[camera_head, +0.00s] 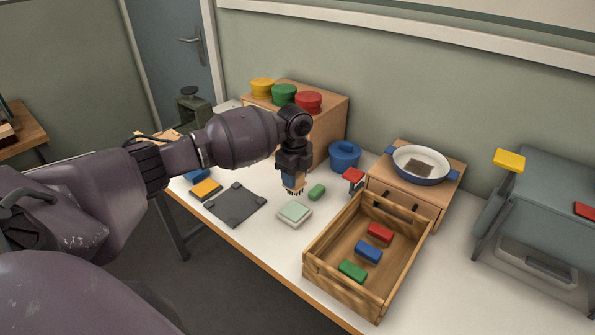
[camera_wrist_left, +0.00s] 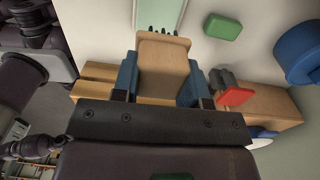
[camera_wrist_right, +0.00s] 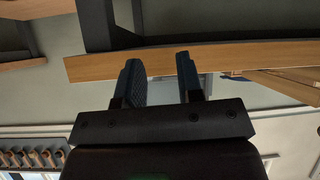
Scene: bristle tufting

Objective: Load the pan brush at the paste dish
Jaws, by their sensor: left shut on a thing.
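My left gripper (camera_head: 292,178) is shut on the pan brush, whose wooden block (camera_wrist_left: 163,62) sits between the blue fingers with dark bristle tufts at its far end. In the head view the bristles point down, just behind the pale green paste dish (camera_head: 294,214) and seemingly above the table. In the left wrist view the tufts overlap the dish (camera_wrist_left: 158,14); contact cannot be told. The pan (camera_head: 435,169), white inside with a blue rim and a brown patch, stands on a small wooden cabinet. My right gripper (camera_wrist_right: 162,80) is open and empty, seen only in its wrist view.
A green block (camera_head: 317,191) lies just right of the dish. An open wooden drawer (camera_head: 337,226) holds red, blue and green blocks. A dark mat (camera_head: 236,206) lies left, a blue pot (camera_head: 345,156) behind. A red-topped item (camera_head: 353,176) stands near the drawer.

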